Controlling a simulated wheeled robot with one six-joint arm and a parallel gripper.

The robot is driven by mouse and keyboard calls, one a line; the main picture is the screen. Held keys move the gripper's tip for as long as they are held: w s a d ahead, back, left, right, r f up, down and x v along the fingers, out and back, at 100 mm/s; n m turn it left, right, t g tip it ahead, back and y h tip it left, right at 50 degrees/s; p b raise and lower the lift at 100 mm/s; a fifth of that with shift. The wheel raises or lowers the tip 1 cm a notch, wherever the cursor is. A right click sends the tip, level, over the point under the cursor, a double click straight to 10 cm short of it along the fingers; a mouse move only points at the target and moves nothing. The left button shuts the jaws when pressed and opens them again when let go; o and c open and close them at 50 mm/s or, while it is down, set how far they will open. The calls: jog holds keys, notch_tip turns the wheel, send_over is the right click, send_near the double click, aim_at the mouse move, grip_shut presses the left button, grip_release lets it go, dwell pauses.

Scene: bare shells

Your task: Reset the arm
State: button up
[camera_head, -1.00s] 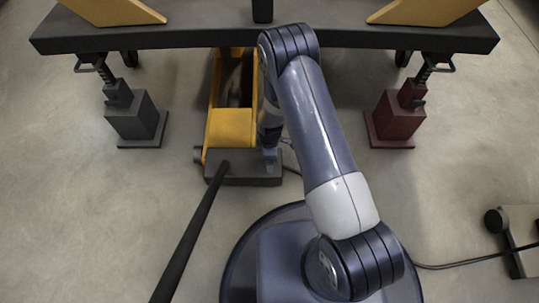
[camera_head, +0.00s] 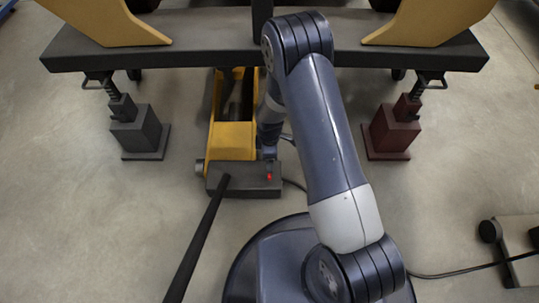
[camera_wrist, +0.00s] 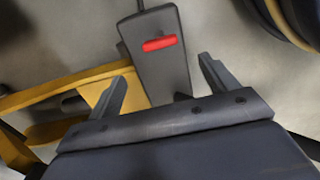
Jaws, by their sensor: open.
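My arm (camera_head: 325,125) reaches forward from my base and bends down at its far end, beside a yellow floor jack (camera_head: 232,140). My gripper is mostly hidden behind the arm in the head view, above a dark grey box at the jack's near end (camera_head: 225,180). In the wrist view my gripper (camera_wrist: 160,70) is open and empty, its two fingers spread. The dark box (camera_wrist: 165,75) with a red bar-shaped part (camera_wrist: 160,43) shows ahead between them. The red part (camera_head: 269,177) also shows small in the head view. The gap to the box is hard to judge.
A dark beam (camera_head: 170,45) with yellow uprights spans the far side, close to my arm's elbow. A grey stand (camera_head: 138,133) and a dark red stand (camera_head: 390,130) are below it. A dark bar (camera_head: 198,235) slants from the box.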

jog(key=shift+f, duration=0.15)
notch_tip(320, 180, down, 11)
jog(key=b, duration=0.4)
jog(key=shift+r+m, duration=0.2)
jog(key=shift+m, duration=0.1)
